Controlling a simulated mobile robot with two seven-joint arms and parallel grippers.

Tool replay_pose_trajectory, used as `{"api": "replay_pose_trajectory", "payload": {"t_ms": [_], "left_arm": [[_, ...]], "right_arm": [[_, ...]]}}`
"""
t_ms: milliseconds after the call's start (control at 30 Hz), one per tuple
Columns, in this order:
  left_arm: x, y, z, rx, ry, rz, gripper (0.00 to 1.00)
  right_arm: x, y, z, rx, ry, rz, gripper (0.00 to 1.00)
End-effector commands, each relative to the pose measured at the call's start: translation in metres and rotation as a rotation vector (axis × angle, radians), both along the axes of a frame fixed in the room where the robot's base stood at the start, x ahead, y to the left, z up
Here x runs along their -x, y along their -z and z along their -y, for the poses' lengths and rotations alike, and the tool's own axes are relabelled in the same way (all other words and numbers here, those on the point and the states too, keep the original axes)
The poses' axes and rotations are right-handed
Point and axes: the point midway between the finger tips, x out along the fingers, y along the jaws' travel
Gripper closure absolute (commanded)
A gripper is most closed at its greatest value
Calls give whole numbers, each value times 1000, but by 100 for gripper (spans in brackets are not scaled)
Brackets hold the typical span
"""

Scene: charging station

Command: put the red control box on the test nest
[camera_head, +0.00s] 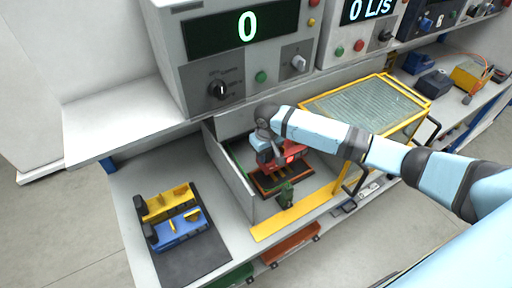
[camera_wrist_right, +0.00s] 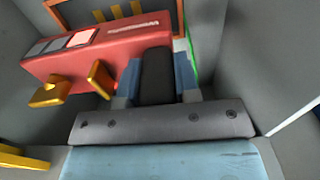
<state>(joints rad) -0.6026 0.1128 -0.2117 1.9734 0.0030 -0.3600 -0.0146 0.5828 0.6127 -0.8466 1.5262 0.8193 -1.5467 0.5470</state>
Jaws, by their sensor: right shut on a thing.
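The red control box (camera_head: 293,154) is inside the grey test bay in the head view, over the back part of the test nest. It also fills the upper left of the right wrist view (camera_wrist_right: 125,42), with a lit panel and two yellow prongs. The test nest (camera_head: 268,190) is a dark plate with an orange-brown rim and yellow bars. My right gripper (camera_head: 268,152) is shut on the box from above and hides part of it; its blue and black fingers show in the wrist view (camera_wrist_right: 157,75). Whether the box touches the nest is unclear. My left gripper is not in view.
Grey bay walls (camera_head: 228,165) stand close to the left and back. A dark mat (camera_head: 190,262) with yellow and blue fixtures (camera_head: 175,215) lies left. Metering units (camera_head: 240,55) stand behind.

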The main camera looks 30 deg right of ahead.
Motion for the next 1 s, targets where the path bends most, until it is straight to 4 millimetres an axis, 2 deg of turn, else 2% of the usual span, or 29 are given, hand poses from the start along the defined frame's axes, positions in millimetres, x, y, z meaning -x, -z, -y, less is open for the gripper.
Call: {"api": "replay_pose_trajectory", "payload": {"t_ms": [33, 100, 333, 567, 767, 1000], "left_arm": [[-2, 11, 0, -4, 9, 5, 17], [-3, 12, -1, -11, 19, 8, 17], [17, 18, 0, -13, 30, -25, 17], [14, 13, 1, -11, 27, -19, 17], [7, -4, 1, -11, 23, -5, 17], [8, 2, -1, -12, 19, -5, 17]], "right_arm": [[0, 15, 1, 1, 1, 1, 100], [0, 20, 1, 0, 1, 2, 100], [0, 20, 0, 0, 1, 3, 100], [0, 19, 0, 0, 2, 2, 100], [1, 15, 0, 0, 2, 1, 100], [2, 39, 0, 0, 1, 1, 100]]}}
